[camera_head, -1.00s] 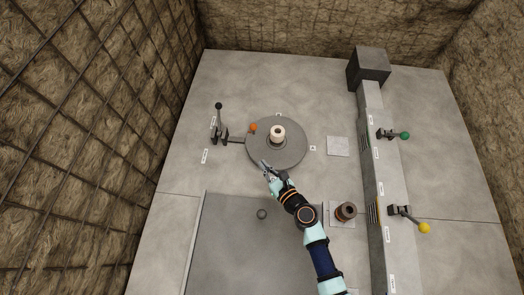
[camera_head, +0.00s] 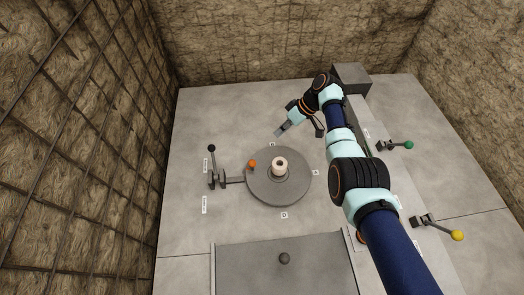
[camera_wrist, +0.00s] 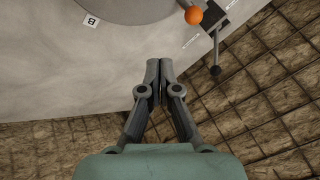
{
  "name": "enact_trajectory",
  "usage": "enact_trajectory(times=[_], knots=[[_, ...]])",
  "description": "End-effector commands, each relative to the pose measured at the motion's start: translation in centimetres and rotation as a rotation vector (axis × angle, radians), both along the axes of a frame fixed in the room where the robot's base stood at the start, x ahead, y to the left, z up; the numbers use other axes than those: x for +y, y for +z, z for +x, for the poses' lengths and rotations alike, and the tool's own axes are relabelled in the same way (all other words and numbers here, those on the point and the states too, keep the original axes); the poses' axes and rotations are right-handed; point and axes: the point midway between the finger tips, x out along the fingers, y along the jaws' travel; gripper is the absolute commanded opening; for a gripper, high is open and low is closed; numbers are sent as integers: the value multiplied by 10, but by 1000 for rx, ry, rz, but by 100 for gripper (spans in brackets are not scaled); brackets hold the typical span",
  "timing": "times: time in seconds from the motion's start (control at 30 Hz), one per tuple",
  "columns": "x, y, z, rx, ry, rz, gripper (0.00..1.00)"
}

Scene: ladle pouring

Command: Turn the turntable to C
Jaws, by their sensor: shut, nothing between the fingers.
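The round grey turntable (camera_head: 262,193) lies mid-scene in the head view, with a pale hollow cylinder (camera_head: 280,164) at its centre. Its orange knob (camera_head: 252,164) is at the back-left rim; it also shows at the top of the wrist view (camera_wrist: 193,15). Small tags stand behind, right and in front of the turntable (camera_head: 284,215); their letters are hard to read there. The wrist view shows a tag marked B (camera_wrist: 91,21) beside the rim. My gripper (camera_head: 279,134) is just behind the turntable, apart from the knob. Its fingers (camera_wrist: 160,62) are together and empty.
A lever with a black ball (camera_head: 212,148) stands left of the turntable. Levers with green (camera_head: 409,145) and yellow (camera_head: 457,235) balls are at the right. A dark block (camera_head: 352,77) stands at the back right. Floor left of my gripper is clear.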

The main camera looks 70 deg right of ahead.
Motion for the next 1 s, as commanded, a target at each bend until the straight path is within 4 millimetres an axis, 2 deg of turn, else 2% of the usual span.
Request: enact_trajectory(times=[0.13, 0.27, 0.37, 0.73, 0.8, 1.0], knots=[[-1, 5, -7, 7, 53, -8, 0], [1, -2, -3, 5, 51, -8, 0], [6, -15, 4, 5, 52, -8, 0], [28, -84, 43, 4, 51, -8, 0], [37, -79, 46, 3, 50, -10, 0], [58, -85, 54, 3, 49, -11, 0]])
